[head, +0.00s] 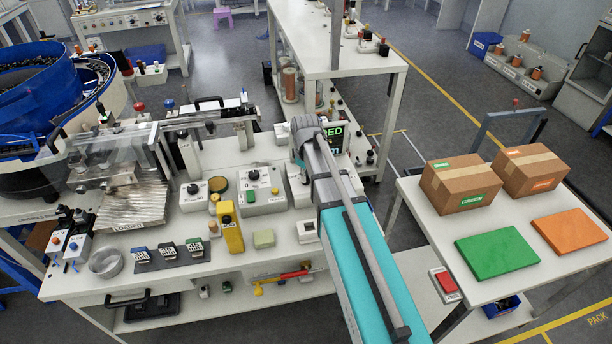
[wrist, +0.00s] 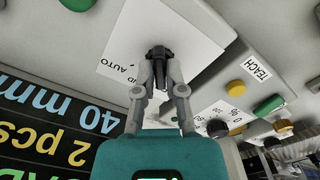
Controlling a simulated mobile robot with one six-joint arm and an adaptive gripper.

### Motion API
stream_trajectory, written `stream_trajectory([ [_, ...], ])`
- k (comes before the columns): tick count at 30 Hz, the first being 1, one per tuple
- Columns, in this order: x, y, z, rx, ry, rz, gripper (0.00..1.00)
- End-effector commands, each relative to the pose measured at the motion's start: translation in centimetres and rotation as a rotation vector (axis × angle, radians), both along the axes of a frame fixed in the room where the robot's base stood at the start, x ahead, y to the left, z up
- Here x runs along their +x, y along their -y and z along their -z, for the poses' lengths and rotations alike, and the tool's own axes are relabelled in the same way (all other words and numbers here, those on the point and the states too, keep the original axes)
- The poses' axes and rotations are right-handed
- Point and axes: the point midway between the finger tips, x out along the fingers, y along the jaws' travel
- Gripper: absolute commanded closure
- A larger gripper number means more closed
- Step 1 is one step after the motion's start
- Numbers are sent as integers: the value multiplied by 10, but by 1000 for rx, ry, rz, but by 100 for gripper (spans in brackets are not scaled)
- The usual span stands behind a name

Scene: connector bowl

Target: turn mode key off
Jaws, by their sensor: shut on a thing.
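The mode key (wrist: 158,52) is a small black knob on a white label plate (wrist: 195,40) in the wrist view. "AUTO" and part of another word are printed beside it. My gripper (wrist: 160,72) has both fingers closed around the key from either side. The fingertips cover part of the key, so I cannot tell its exact angle or which word it points to. In the head view my own arm hides the key and the fingers.
A dark display (wrist: 50,120) is at lower left. In the head view, grey control boxes (head: 262,193) stand on the crowded bench.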

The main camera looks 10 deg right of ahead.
Motion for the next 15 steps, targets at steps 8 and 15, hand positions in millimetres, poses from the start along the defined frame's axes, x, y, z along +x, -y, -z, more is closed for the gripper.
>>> stream_trajectory([
  [8, 0, 0, 0, -1, -1, -130, 100],
  [15, -1, 0, 0, -1, -1, -160, 100],
])
